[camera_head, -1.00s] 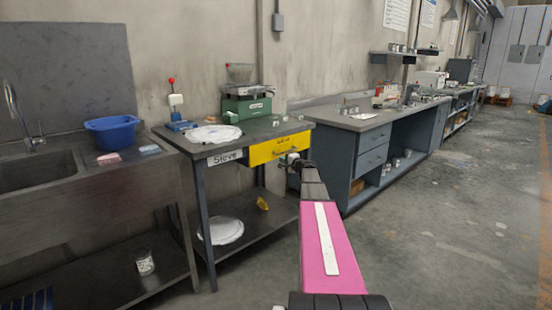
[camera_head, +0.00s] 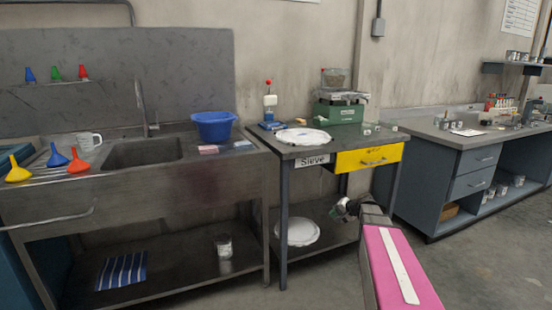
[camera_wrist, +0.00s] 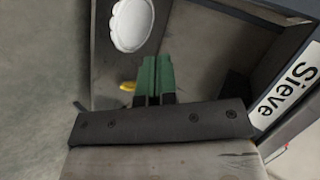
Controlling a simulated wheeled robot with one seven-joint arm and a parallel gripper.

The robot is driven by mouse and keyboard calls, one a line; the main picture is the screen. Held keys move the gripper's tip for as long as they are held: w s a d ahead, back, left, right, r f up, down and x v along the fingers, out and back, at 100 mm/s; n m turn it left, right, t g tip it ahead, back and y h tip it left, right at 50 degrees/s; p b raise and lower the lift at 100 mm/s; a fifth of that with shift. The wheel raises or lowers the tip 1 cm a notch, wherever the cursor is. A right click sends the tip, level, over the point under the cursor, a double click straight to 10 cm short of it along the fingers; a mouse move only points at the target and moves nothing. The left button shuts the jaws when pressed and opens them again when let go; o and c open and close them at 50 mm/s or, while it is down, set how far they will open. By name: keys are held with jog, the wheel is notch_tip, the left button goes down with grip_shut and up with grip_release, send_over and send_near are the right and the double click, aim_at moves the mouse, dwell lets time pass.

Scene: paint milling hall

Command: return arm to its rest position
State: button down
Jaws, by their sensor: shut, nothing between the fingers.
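My gripper (camera_head: 341,210) is at the end of my pink arm in the head view, in front of the sieve table (camera_head: 285,215) and below its yellow drawer (camera_head: 368,160). In the wrist view the green fingers of my gripper (camera_wrist: 157,78) are together, shut and empty. They point toward the table's lower shelf (camera_wrist: 112,62). A white round lid or plate (camera_wrist: 132,25) lies on that shelf, with a small yellow object (camera_wrist: 127,86) beside the fingers. The drawer's front looks flush with the table, and my gripper is apart from its handle.
The sink bench (camera_head: 200,185) with a blue tub (camera_head: 213,125) and several coloured funnels stands at left. A green scale (camera_head: 340,110) stands on the sieve table. A grey-blue workbench (camera_head: 480,155) is at right. Open floor (camera_head: 500,250) lies at the lower right.

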jog(key=s+a+f+n+g+h, duration=0.2)
jog(key=s+f, duration=0.1)
jog(key=s, duration=0.5)
jog(key=s+a+f+n+g+h, duration=0.2)
jog(key=s+a+f+g+h, duration=0.1)
jog(key=s, duration=0.6)
jog(key=s+a+f+n+g+h, duration=0.2)
jog(key=s, duration=0.6)
jog(key=shift+s+a+f+g+h, duration=0.2)
jog(key=shift+a+f+g+h, duration=0.1)
jog(key=shift+a+f+h, duration=0.1)
